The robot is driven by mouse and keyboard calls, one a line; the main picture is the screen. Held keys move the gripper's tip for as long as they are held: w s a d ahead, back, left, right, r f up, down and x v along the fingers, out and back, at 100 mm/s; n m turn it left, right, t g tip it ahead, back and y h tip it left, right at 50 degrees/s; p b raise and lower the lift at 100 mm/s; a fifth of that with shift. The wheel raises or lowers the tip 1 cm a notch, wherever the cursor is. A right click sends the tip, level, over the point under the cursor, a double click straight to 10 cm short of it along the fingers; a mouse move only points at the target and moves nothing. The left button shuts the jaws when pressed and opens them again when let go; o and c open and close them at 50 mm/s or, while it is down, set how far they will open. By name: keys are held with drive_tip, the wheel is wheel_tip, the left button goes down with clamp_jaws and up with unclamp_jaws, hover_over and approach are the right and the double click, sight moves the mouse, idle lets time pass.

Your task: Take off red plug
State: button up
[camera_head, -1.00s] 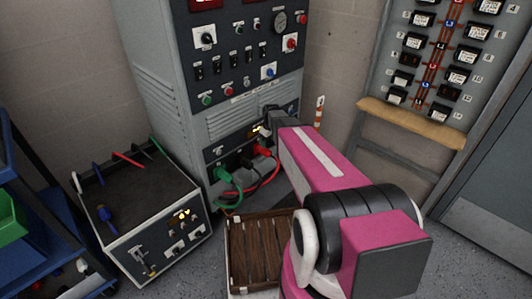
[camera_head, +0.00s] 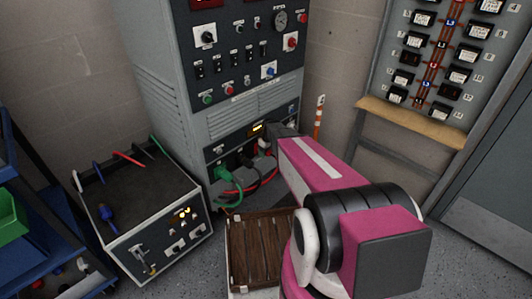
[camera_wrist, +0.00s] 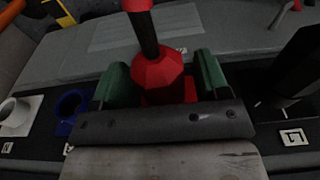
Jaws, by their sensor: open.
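The red plug (camera_wrist: 157,72) sits in the panel at the base of the grey cabinet (camera_head: 165,110). In the wrist view it stands between my gripper's (camera_wrist: 160,84) two green fingers, one on each side. The jaws are open, with a narrow gap showing beside the plug. A dark lead with a red end rises from the plug. In the head view my gripper (camera_head: 264,150) is at the lower panel and hides most of the plug; the red cable (camera_head: 266,182) hangs below it.
A green plug (camera_head: 222,173) sits left on the panel. A wooden crate (camera_head: 262,250) and a box unit (camera_head: 150,240) stand below.

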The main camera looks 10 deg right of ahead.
drive_tip(key=c, duration=1)
drive_tip(key=shift+s+a+t+h, duration=0.1)
drive_tip(key=shift+s+t+h, duration=0.05)
drive_tip(key=shift+t+h, duration=0.2)
drive_tip(key=t+h, duration=0.2)
drive_tip(key=h, duration=0.1)
drive_tip(key=shift+t+h, duration=0.65)
drive_tip(key=shift+h, duration=0.2)
